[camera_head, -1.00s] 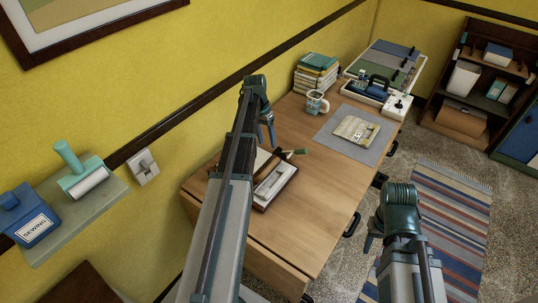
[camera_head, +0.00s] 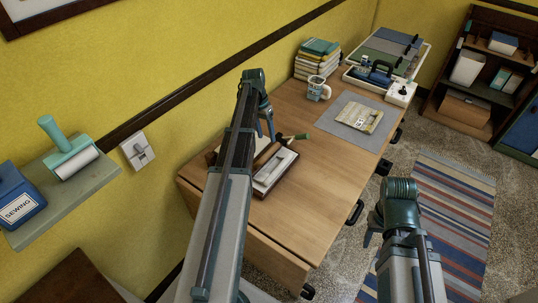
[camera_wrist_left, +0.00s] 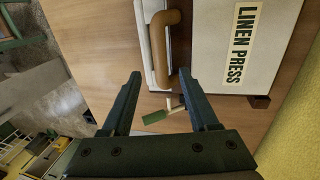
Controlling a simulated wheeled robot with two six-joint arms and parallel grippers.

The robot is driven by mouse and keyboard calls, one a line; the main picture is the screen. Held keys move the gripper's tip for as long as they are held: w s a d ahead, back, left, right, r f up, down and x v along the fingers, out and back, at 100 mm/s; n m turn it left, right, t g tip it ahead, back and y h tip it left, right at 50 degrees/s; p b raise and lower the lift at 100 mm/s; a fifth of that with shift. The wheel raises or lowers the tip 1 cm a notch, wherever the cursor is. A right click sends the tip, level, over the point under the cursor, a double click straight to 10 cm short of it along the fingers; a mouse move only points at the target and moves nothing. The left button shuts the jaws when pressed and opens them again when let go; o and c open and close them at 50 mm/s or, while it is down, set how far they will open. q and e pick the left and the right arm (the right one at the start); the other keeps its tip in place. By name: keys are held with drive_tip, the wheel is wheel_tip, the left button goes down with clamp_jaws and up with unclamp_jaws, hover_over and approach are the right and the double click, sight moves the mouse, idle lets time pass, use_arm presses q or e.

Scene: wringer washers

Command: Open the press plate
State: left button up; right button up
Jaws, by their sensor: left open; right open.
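The linen press (camera_head: 275,172) lies on the wooden desk, a pale plate on a dark reddish base, partly hidden behind my left arm. In the left wrist view its pale plate (camera_wrist_left: 232,62) carries a "LINEN PRESS" label, with a brown curved handle (camera_wrist_left: 160,50) along one side. A small green-gripped lever (camera_wrist_left: 157,116) sticks out near the press. My left gripper (camera_head: 267,122) is open and empty above the press; in the left wrist view its fingertips (camera_wrist_left: 160,78) show either side of the handle's near end, apart from it. My right gripper (camera_head: 373,228) hangs in front of the desk's edge.
A grey mat (camera_head: 334,122) with a folded cloth (camera_head: 360,116), a mug (camera_head: 318,88), stacked fabrics (camera_head: 316,60) and a white tray (camera_head: 428,62) occupy the far desk. The near right desktop is clear. A wall shelf (camera_head: 95,182) stands at left, a striped rug (camera_head: 450,215) at right.

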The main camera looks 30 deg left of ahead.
sight(269, 150)
use_arm(q)
drive_tip(key=b+x, duration=0.6)
drive_tip(key=x, duration=0.1)
drive_tip(key=shift+f, duration=0.2)
clamp_jaws()
drive_tip(key=shift+r, duration=0.1)
idle(1.1)
